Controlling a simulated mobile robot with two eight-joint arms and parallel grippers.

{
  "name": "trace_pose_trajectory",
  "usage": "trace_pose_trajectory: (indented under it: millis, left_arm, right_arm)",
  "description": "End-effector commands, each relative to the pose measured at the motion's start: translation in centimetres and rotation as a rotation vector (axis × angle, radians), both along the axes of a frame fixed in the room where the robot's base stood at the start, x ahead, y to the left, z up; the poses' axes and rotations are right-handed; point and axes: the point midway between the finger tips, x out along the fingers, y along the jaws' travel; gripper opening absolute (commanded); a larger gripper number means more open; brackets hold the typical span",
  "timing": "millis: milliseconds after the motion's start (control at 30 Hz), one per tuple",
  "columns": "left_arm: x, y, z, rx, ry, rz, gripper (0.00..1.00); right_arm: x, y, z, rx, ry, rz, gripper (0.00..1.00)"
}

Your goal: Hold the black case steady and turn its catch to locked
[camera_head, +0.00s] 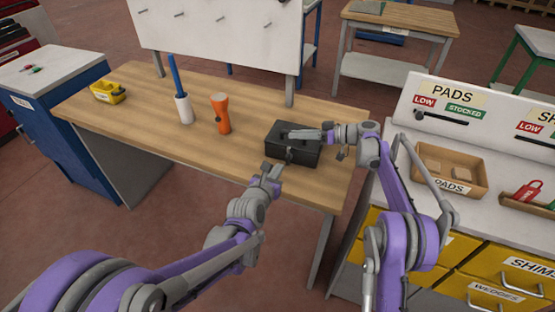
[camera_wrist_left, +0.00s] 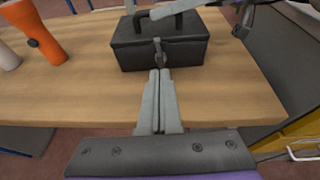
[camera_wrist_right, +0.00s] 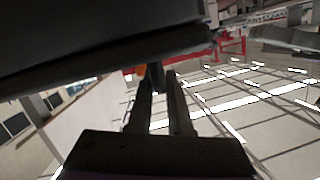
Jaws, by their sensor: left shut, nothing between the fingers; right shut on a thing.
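The black case (camera_head: 291,150) sits upright near the right end of the wooden bench; it also shows in the left wrist view (camera_wrist_left: 135,52). Its small grey catch (camera_wrist_left: 159,52) hangs at the middle of the front face, roughly upright. My left gripper (camera_head: 279,170) is shut and empty in front of the case; in the left wrist view its fingertips (camera_wrist_left: 160,73) lie just below the catch, and I cannot tell if they touch. My right gripper (camera_head: 297,134) reaches in from the right and is shut on the case's handle (camera_wrist_left: 178,24), partly hidden by its fingers.
An orange flashlight (camera_head: 221,114), a white holder (camera_head: 184,108) with a blue rod and a yellow object (camera_head: 107,92) stand to the left on the bench (camera_head: 140,118). A white panel (camera_head: 220,35) rises behind. A pads tray (camera_head: 448,170) lies on the right counter. The bench's front edge is close.

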Motion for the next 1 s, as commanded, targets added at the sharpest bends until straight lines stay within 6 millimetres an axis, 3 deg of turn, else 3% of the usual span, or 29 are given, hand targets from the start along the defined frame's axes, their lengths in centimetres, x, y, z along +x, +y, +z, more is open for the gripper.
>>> trace_pose_trajectory:
  millis: [33, 167, 267, 300, 467, 700, 1000]
  left_arm:
    - [-0.6, -0.1, 0.0, 0.001, 0.000, -0.001, 0.02]
    - [-1.2, 0.0, 0.0, 0.034, -0.012, -0.010, 0.25]
    - [-1.1, 0.3, -0.3, 0.150, -0.055, -0.037, 0.43]
    - [-1.1, 0.5, -0.5, 0.224, -0.081, -0.054, 0.45]
    - [-0.8, 1.4, -1.3, 0.654, -0.229, -0.152, 0.45]
    - [-1.1, 2.3, -2.3, 1.401, -0.453, -0.303, 0.45]
    - [-2.5, 1.9, -3.4, 2.322, -0.681, -0.456, 0.45]
  right_arm:
    - [0.0, 0.0, 0.0, 0.001, 0.000, 0.000, 0.00]
    - [0.0, 0.0, 0.1, 0.002, 0.000, -0.001, 0.00]
    - [0.0, 0.0, 0.1, 0.002, 0.000, -0.001, 0.00]
    - [0.0, 0.0, 0.1, 0.002, 0.000, -0.001, 0.00]
    - [0.0, 0.0, 0.1, 0.003, -0.001, 0.000, 0.00]
    - [0.0, 0.0, 0.2, 0.003, -0.001, 0.000, 0.00]
    - [0.0, 0.0, 0.2, 0.003, -0.001, 0.000, 0.00]
